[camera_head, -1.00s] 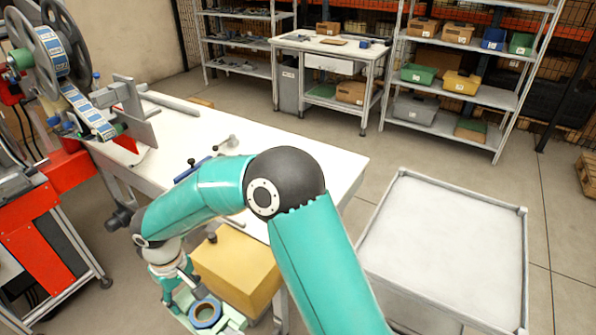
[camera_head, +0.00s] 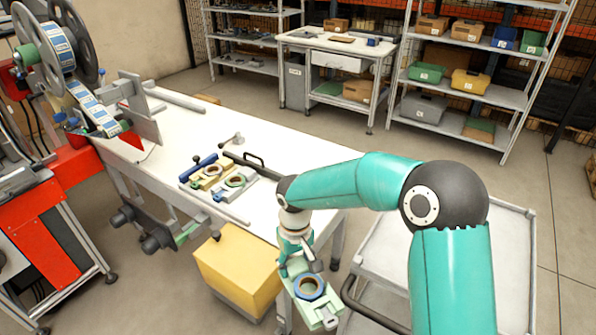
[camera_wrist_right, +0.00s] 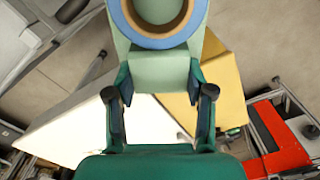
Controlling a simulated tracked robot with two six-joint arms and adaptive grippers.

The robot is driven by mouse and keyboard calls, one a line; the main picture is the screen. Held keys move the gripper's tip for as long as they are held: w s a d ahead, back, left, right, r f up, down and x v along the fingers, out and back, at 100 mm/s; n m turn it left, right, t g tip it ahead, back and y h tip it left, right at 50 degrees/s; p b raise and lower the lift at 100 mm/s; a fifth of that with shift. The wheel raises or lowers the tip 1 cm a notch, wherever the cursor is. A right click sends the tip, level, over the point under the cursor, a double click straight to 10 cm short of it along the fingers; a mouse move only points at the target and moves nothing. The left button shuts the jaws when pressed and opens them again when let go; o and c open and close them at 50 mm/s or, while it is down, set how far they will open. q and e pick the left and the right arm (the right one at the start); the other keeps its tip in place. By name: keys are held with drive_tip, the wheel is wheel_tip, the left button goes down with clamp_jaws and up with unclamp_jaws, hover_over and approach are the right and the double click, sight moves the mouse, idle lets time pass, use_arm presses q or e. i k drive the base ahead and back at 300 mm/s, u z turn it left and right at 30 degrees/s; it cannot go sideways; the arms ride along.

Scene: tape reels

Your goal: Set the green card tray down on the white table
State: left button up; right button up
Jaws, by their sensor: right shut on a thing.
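My right gripper (camera_head: 299,262) hangs low in front of the white table (camera_head: 300,150), past its near edge. It is shut on the light green card tray (camera_head: 325,315), which carries a blue ring-shaped reel (camera_head: 309,287). In the right wrist view the two fingers (camera_wrist_right: 160,97) press on both sides of the tray's green block (camera_wrist_right: 160,70), and the blue ring (camera_wrist_right: 200,12) shows at the top. The tray is clear of the tabletop. My left gripper is not in view.
A yellow box (camera_head: 235,268) stands below the near edge. A grey cart (camera_head: 518,240) is at right. The table's far middle is bare.

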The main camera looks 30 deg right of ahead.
sight(261, 199)
drive_tip(key=z, duration=0.1)
drive_tip(key=i, duration=0.95)
drive_tip(key=u, duration=0.25)
drive_tip(key=k, duration=0.7)
drive_tip(key=z, duration=0.25)
drive_tip(key=i, duration=0.75)
drive_tip(key=u, duration=0.05)
